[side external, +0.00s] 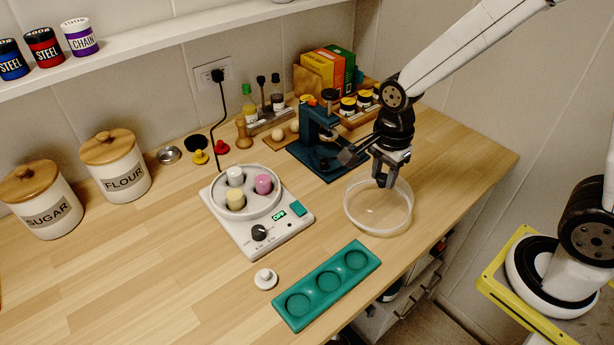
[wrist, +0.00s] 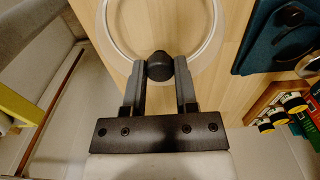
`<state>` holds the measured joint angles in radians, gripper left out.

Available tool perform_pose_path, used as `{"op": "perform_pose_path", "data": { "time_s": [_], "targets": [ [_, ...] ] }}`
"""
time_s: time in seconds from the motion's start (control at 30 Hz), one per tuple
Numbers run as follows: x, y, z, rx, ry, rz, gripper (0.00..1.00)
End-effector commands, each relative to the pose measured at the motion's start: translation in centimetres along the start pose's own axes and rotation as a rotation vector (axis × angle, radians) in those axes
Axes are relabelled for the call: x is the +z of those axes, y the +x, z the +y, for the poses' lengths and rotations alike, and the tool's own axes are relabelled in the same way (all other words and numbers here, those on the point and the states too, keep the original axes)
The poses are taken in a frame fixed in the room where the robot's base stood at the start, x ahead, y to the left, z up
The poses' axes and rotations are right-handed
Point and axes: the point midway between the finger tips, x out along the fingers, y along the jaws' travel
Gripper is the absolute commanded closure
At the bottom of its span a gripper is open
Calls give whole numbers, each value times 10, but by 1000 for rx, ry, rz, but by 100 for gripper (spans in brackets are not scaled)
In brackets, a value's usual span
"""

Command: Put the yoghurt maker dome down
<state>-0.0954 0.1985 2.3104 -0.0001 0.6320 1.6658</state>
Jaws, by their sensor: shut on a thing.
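The yoghurt maker dome (side external: 366,219) is a clear, shallow, round cover at the right of the worktop, near its front edge. My gripper (side external: 385,181) is above it, pointing down. In the wrist view, my gripper (wrist: 160,70) is shut on the dome's dark knob, and the dome's clear rim (wrist: 218,40) curves around beyond it. The dome is at or close to the wooden surface; I cannot tell whether it touches. The yoghurt maker (side external: 273,238) is a white unit to the left, uncovered, with white, pink and yellow jars in its round well and a lit display.
A teal tray (side external: 331,272) with three round hollows lies in front of the dome. A small white knobbed lid (side external: 265,279) lies left of it. A dark teal press (side external: 318,130) stands behind the dome. Sugar and flour canisters (side external: 116,165) stand at left. Bare wood lies right of the dome.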

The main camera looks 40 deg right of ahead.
Motion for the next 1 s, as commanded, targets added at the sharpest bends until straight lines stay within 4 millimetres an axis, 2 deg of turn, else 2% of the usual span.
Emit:
{"op": "perform_pose_path", "data": {
  "time_s": [0.4, 0.87, 0.9, 1.0],
  "targets": [
    [0, 32, 0, 2, 0, 0, 100],
    [0, 36, 0, 1, 0, 0, 100],
    [0, 37, 0, 2, 0, 0, 57],
    [0, 36, 0, 1, 0, 0, 28]
  ]
}}
